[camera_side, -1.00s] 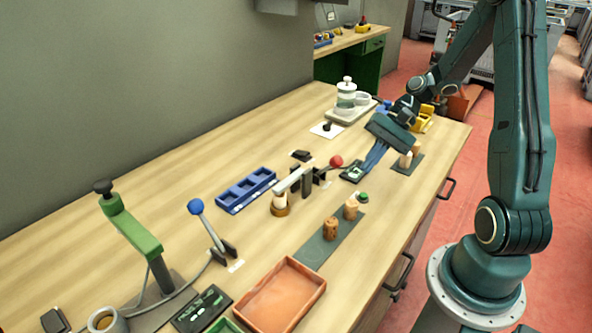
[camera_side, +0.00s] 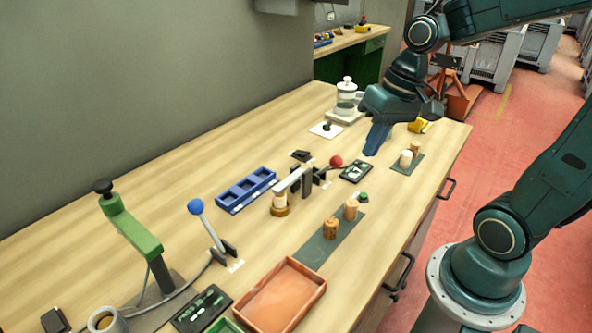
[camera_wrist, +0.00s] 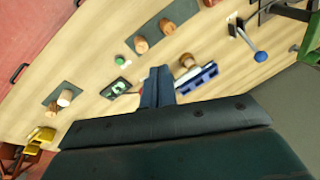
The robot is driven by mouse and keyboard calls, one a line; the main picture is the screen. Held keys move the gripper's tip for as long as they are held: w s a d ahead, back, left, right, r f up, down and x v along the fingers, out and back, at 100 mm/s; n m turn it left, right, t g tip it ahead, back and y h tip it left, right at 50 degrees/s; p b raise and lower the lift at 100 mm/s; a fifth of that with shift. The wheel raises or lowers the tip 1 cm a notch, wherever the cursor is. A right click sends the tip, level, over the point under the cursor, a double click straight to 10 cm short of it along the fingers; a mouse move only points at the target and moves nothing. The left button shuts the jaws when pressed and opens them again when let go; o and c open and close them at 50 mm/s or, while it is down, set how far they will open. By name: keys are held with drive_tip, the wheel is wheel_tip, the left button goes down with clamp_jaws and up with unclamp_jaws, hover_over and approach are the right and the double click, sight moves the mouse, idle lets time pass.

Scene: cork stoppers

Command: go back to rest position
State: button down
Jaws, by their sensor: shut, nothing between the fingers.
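My gripper (camera_side: 377,139) is shut and empty. In the side view it points down above the far part of the bench, behind the small dark tray with a green-and-white item (camera_side: 356,172). In the wrist view its blue fingers (camera_wrist: 157,88) are together, with nothing between them. Two cork stoppers (camera_side: 331,228) (camera_side: 351,209) stand on the near grey mat (camera_side: 318,252). Two more, one pale (camera_side: 405,158) and one brown (camera_side: 416,148), stand on the far mat (camera_side: 400,169). They are apart from my gripper.
A clamp with a red-knobbed lever (camera_side: 336,161) and a blue three-compartment tray (camera_side: 246,190) stand mid-bench. A blue-knobbed lever (camera_side: 196,207), a green press (camera_side: 131,226) and a terracotta tray (camera_side: 284,296) are nearer. A white-topped device (camera_side: 346,97) stands near the wall.

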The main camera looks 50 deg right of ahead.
drive_tip(key=s+a+r+n+t+h, duration=0.2)
drive_tip(key=s+r+n+t, duration=0.1)
drive_tip(key=s, duration=0.4)
drive_tip(key=shift+s+a+r+n, duration=0.35)
drive_tip(key=shift+r+n, duration=0.25)
drive_tip(key=shift+r, duration=0.5)
drive_tip(key=shift+w, duration=0.15)
